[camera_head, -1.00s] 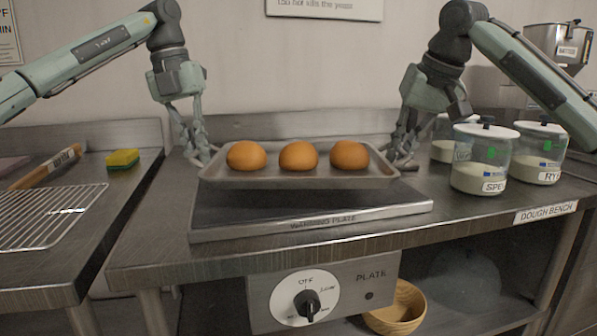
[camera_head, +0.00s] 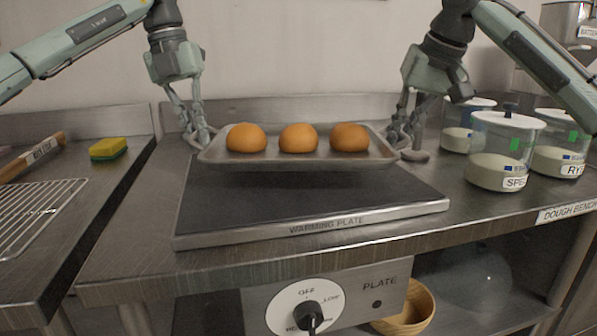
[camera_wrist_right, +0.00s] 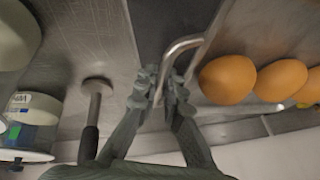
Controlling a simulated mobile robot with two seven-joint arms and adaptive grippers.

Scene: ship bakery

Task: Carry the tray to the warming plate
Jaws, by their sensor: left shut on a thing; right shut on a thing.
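A metal tray (camera_head: 297,161) carrying three brown buns (camera_head: 298,138) in a row is held level above the back part of the warming plate (camera_head: 300,197), and a gap shows beneath it. The plate is a flat dark slab with a silver labelled front edge. My left gripper (camera_head: 203,138) is shut on the tray's left end. My right gripper (camera_head: 398,142) is shut on its right end. In the right wrist view, the right fingers (camera_wrist_right: 165,95) close on a bent metal handle (camera_wrist_right: 185,44) of the tray, beside the buns (camera_wrist_right: 228,80).
Lidded jars (camera_head: 502,150) stand right of the plate. A dark-handled tool (camera_wrist_right: 93,105) lies close to the right gripper. On the left counter are a wire rack (camera_head: 35,215), rolling pin (camera_head: 33,155) and sponge (camera_head: 108,149). A control dial (camera_head: 309,312) is below the bench edge.

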